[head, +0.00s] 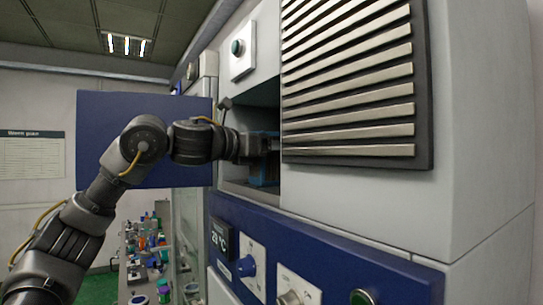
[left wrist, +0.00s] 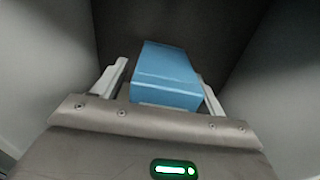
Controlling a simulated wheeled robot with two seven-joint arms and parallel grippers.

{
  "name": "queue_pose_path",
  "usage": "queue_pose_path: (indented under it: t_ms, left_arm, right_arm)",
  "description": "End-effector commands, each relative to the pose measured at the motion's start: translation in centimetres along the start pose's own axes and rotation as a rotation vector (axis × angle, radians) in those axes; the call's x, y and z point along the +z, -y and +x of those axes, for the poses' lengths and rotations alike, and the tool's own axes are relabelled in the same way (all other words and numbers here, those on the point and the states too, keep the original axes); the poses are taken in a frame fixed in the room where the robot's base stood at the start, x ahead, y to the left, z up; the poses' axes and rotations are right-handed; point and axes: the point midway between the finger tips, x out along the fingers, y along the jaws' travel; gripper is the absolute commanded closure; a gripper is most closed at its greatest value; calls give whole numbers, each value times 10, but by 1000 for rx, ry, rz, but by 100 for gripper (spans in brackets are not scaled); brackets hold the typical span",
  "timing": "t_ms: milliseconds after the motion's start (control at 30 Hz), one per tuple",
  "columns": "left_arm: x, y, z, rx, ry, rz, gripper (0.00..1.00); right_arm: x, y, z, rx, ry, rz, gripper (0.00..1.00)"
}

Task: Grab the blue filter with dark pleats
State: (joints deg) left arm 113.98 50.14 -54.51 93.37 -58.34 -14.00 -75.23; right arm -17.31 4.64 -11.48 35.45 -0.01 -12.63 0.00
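The blue filter (left wrist: 165,78) is a blue block seen close up in the left wrist view, inside a grey-walled bay. Its dark pleats do not show from here. My left gripper (left wrist: 165,85) has its two pale fingers on either side of the block. A narrow gap shows between the left finger and the block; the right finger is very close to its side, and contact there is unclear. In the head view my left arm reaches into the open bay, where a bit of blue (head: 264,174) shows below the gripper (head: 270,143). My right gripper is not in view.
A blue door (head: 100,125) stands open behind my left arm. A louvred grille (head: 355,90) covers the cabinet to the right of the bay. A blue control panel (head: 320,255) with knobs lies below. A cluttered bench (head: 135,245) stands further back.

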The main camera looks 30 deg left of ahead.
Motion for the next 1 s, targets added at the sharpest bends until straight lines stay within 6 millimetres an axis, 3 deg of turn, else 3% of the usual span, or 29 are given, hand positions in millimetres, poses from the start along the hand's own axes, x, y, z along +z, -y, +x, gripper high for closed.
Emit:
queue_pose_path:
  t_ms: [33,400,833,1000]
  left_arm:
    - [0,0,0,0,0,0,34]
    - [0,0,0,0,0,0,80]
    - [3,0,-3,0,2,0,80]
    - [26,-1,-4,0,4,-1,80]
  right_arm:
    - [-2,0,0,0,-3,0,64]
    - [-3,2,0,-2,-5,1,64]
    - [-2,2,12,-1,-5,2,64]
    - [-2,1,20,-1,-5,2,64]
